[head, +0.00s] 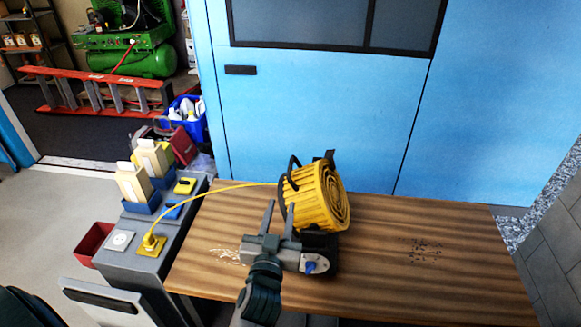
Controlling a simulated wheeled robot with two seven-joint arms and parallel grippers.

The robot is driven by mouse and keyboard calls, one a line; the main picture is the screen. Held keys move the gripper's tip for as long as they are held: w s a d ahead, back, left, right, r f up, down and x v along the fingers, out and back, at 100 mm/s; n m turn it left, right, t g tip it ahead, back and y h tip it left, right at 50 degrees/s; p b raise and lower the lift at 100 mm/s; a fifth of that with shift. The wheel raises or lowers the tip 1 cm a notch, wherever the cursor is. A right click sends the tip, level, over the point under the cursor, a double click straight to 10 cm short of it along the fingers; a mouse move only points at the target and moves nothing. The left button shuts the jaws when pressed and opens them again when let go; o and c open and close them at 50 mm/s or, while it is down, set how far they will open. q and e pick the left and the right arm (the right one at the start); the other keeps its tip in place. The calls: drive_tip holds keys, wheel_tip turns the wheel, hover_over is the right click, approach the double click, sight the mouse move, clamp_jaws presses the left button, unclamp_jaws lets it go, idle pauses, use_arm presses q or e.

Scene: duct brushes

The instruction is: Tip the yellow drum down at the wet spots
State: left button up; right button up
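The yellow drum (318,197), ribbed with a coiled-looking round face, stands on the wooden table, its face turned to the right. It has a black handle (291,165) at its upper left and a dark base, partly hidden by my gripper. A yellow cord runs from it to a yellow plug (153,243). My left gripper (280,204) is close in front of the drum's left side, fingers apart; one finger overlaps the drum in the picture, and I cannot tell whether it touches. Pale marks (228,256) lie left of the gripper and dark spots (425,250) lie right. My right gripper is out of view.
The wooden table (385,290) is clear on its right side. A grey cabinet (172,262) with boxes (132,184) and a socket (120,240) adjoins on the left. A blue wall (310,110) stands behind. A red ladder (95,88) and green compressor (125,55) are far left.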

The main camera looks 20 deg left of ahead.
sight(288, 177)
use_arm(q)
drive_tip(key=p+x, duration=0.3)
drive_tip(key=x, duration=1.2)
drive_tip(key=shift+w+p, duration=0.15)
drive_tip(key=shift+p, duration=0.25)
drive_tip(key=shift+x, duration=0.85)
drive_tip(key=shift+f, duration=0.1)
drive_tip(key=shift+c, duration=0.2)
clamp_jaws()
